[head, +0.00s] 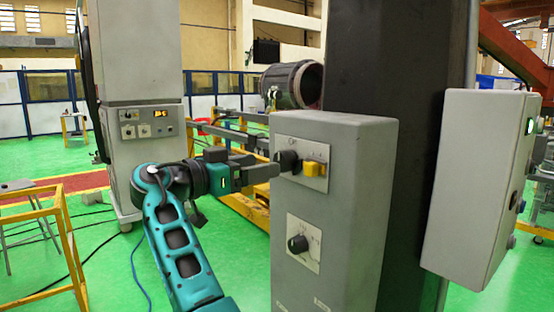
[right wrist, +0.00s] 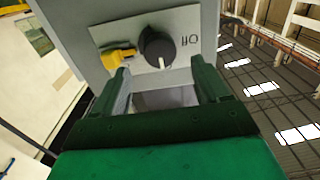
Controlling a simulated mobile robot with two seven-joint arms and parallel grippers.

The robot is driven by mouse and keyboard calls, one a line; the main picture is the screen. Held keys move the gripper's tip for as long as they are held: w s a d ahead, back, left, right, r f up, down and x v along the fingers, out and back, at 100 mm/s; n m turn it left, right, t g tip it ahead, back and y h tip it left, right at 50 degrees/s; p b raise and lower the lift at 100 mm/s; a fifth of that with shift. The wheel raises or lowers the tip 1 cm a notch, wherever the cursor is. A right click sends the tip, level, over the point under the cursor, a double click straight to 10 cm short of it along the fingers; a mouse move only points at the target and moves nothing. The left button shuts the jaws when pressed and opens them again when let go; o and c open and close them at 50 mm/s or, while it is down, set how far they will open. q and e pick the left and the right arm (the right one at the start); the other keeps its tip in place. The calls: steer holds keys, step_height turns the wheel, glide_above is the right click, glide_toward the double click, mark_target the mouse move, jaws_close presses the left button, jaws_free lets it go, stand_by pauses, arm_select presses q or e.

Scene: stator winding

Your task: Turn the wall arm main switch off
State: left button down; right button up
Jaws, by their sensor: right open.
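The grey wall arm box (head: 345,200) stands on the right half of the head view. On its upper plate is a black rotary knob (head: 289,161) with a yellow part (head: 313,169) beside it. The right wrist view shows the black knob (right wrist: 157,47) with a white pointer mark, the yellow part (right wrist: 117,54) to its left and printed marks on the plate to its right. My right gripper (head: 274,171) is open, its fingertips (right wrist: 163,80) close to the knob but apart from it in the wrist view. Nothing is between the fingers. My left gripper is out of view.
A second black knob (head: 298,243) sits on a lower plate of the same box. A light grey cabinet (head: 480,185) hangs at the right. A taller control cabinet (head: 145,150) stands at the left. A yellow frame (head: 55,235) stands at the lower left on green floor.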

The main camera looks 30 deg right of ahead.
mark_target(287, 163)
steer(key=d, duration=0.5)
steer(key=shift+w+d+p, duration=0.25)
steer(key=shift+d+p, duration=0.05)
steer(key=shift+p, duration=0.05)
steer(key=shift+c, duration=0.4)
steer(key=c, duration=1)
